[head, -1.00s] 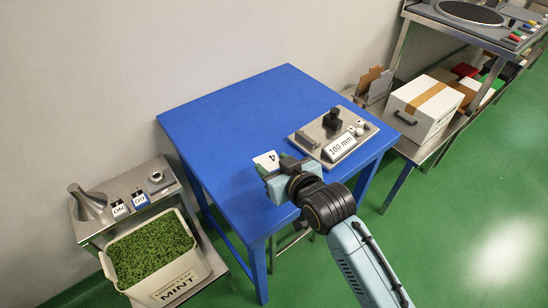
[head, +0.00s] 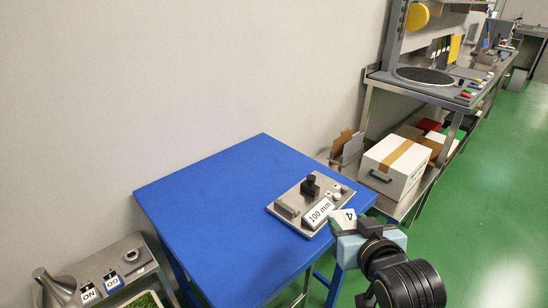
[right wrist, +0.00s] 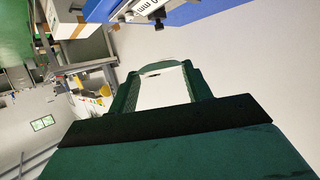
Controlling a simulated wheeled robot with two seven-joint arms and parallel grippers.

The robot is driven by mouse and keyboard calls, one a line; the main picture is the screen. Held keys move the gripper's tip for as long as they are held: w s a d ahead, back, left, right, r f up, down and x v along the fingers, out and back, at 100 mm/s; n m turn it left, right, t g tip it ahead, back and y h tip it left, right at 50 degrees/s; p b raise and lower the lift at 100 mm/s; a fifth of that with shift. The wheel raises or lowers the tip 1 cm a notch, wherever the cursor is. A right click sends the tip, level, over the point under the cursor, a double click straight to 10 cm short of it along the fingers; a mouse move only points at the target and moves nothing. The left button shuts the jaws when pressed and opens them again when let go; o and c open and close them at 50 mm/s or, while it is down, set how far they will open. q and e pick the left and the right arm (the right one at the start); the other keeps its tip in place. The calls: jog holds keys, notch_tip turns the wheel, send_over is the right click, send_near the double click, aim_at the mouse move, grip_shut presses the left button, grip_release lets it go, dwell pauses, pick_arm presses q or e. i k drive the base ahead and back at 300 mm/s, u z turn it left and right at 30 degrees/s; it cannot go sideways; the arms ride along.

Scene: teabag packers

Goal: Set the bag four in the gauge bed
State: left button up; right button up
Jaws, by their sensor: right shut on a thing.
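Bag four (head: 341,217), a white piece marked "4", is held in my right gripper (head: 347,229). In the right wrist view the white bag (right wrist: 163,88) lies between the two dark green fingers. The gauge bed (head: 290,211) is a grey metal plate on the blue table, with a black block, a small white knob and a "100 mm" label. My right gripper is beside the gauge's front right corner, apart from it as far as I can tell. Its height over the table is unclear. My left gripper is not in view.
The blue table (head: 205,205) is bare left of the gauge. A steel stand with NO and GO labels (head: 100,288) is at lower left. A white box with a tan strip (head: 394,166) sits on a steel shelf at right.

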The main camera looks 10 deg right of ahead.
aim_at(296, 202)
jog(key=u, duration=3.65)
jog(key=k, duration=1.2)
jog(key=z, duration=2)
